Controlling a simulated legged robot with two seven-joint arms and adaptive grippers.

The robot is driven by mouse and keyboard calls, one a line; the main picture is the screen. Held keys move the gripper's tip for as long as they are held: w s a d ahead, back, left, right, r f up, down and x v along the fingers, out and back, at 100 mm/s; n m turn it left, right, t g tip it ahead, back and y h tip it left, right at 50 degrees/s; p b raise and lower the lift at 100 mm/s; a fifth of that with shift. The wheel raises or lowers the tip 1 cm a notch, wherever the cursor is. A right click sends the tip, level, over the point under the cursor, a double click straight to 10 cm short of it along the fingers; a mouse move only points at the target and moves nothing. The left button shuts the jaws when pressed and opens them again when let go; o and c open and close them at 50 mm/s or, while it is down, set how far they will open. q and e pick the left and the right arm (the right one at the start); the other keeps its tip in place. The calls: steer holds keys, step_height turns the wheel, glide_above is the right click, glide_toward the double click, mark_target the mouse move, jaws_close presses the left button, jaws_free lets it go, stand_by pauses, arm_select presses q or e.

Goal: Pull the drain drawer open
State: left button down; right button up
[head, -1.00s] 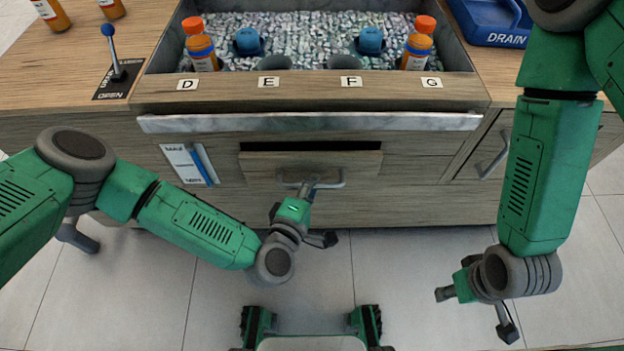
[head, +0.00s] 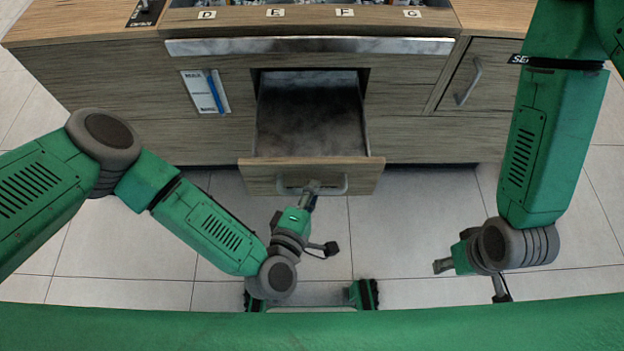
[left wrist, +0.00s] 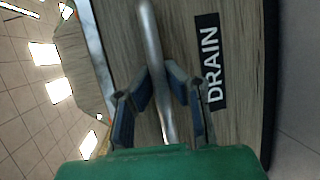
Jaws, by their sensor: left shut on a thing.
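The drain drawer (head: 312,118) stands pulled well out of the wooden cabinet in the head view. Its grey inside looks empty. Its front panel (head: 365,180) carries a metal bar handle (head: 338,186). My left gripper (head: 313,188) is at this handle, shut on it. In the left wrist view the two fingers (left wrist: 162,95) lie on either side of the handle bar (left wrist: 152,45), beside a black "DRAIN" label (left wrist: 210,62). My right gripper (head: 468,268) hangs at the right, away from the drawer; its finger opening is not clear.
The cabinet (head: 415,140) has a metal strip (head: 310,46) along its top edge and a gauge plate (head: 205,92) left of the drawer. Another door handle (head: 469,82) is at the right. The tiled floor (head: 400,225) before the cabinet is clear.

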arm_select(q)
steer(key=shift+s+d+f, duration=0.1)
steer(key=shift+s+d, duration=0.2)
steer(key=shift+s, duration=0.1)
arm_select(e)
steer(key=shift+s, duration=0.1)
arm_select(q)
steer(key=c, duration=1.6)
jaws_free()
steer(key=shift+o, duration=0.2)
steer(key=shift+w+d, duration=0.15)
steer(key=shift+w, duration=0.05)
steer(key=v, duration=1.2)
arm_select(e)
steer(key=shift+d, duration=0.15)
steer(key=shift+f, duration=0.1)
